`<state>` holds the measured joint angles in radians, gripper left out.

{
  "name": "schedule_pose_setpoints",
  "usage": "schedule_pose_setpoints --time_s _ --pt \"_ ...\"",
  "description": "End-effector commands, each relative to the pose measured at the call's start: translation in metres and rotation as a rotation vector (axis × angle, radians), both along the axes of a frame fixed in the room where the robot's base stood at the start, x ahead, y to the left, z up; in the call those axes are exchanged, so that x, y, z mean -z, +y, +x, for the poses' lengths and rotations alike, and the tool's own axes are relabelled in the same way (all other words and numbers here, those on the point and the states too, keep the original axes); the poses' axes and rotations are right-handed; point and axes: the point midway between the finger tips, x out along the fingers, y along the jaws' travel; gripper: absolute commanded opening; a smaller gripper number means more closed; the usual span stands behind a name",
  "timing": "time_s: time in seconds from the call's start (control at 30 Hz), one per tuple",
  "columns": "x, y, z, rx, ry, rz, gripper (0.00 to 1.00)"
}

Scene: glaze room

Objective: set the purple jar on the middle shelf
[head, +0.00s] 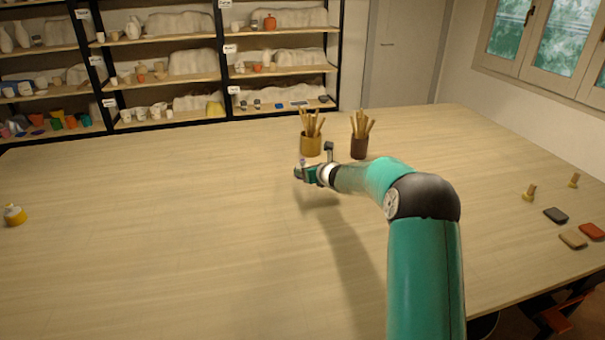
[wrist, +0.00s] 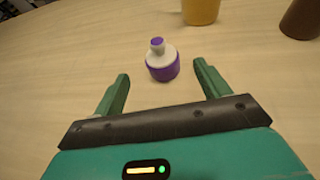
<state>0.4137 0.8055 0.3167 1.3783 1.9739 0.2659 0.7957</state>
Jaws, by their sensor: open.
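The purple jar (wrist: 162,69), with a white upper part and a small purple-topped knob, stands upright on the table in the wrist view. My gripper (wrist: 161,76) is open, with one green finger on each side of the picture and the jar just ahead, about midway between the tips. No contact with the jar shows. In the head view my gripper (head: 300,173) hangs low over the table, and only a small pale bit of the jar (head: 302,162) shows behind it. The shelf rack stands behind the table, with a middle shelf (head: 290,71) in its right bay holding small pots.
A yellow pot of tools (head: 311,146) and a brown one (head: 358,148) stand just beyond my gripper. A yellow-and-white jar (head: 14,215) is at far left.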

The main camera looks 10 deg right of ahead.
Motion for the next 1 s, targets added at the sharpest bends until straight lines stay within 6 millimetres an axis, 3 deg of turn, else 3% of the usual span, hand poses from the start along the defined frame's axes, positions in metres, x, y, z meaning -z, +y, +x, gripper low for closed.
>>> schedule_pose_setpoints --time_s 0.2,1.0 --pt "0.013 0.007 0.031 -0.003 -0.001 -0.002 0.75" --pt "0.037 0.015 0.088 -0.001 -0.002 -0.002 0.75"
